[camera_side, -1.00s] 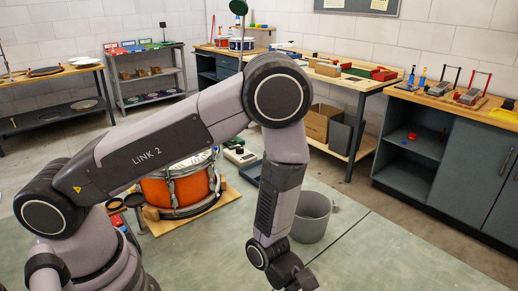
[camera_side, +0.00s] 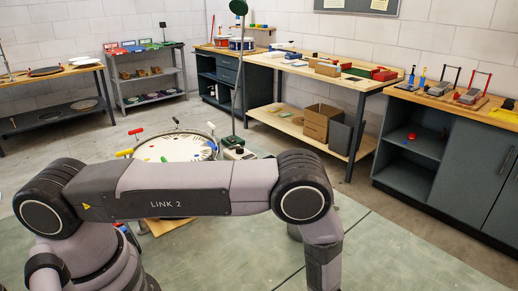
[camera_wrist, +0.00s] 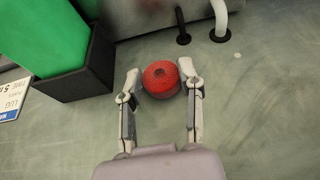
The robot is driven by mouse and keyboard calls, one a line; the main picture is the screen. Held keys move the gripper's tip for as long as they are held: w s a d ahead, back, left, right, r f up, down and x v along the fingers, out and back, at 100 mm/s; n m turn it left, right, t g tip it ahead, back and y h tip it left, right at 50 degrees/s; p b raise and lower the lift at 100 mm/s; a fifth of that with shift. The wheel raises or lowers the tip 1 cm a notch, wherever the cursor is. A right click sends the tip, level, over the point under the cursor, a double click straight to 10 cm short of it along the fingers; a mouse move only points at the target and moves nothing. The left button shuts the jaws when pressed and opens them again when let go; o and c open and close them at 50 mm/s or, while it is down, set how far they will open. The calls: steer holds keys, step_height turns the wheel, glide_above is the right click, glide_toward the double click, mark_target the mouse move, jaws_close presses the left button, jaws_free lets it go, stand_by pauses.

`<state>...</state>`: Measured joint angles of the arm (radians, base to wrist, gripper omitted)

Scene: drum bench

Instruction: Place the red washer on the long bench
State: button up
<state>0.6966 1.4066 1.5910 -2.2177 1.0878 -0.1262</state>
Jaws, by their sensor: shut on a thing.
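In the wrist view my gripper (camera_wrist: 161,88) has its two pale fingers on either side of a red round piece (camera_wrist: 161,77) with a ridged surface and a dark centre. It appears to be the red washer, and the fingers are shut on it, low over a grey-green surface. In the side view the gripper is below the picture's lower edge, so neither it nor the red piece shows there. The long bench, which seems to be the light wood-topped one (camera_side: 325,79), stands at the back wall with boxes and trays on top.
A green block in a black holder (camera_wrist: 75,80) is close left of the fingers. The drum (camera_side: 175,148) is behind my arm. A cabinet (camera_side: 450,160) stands at right.

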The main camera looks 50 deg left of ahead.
steer(key=o, duration=0.7)
steer(key=shift+f, duration=0.1)
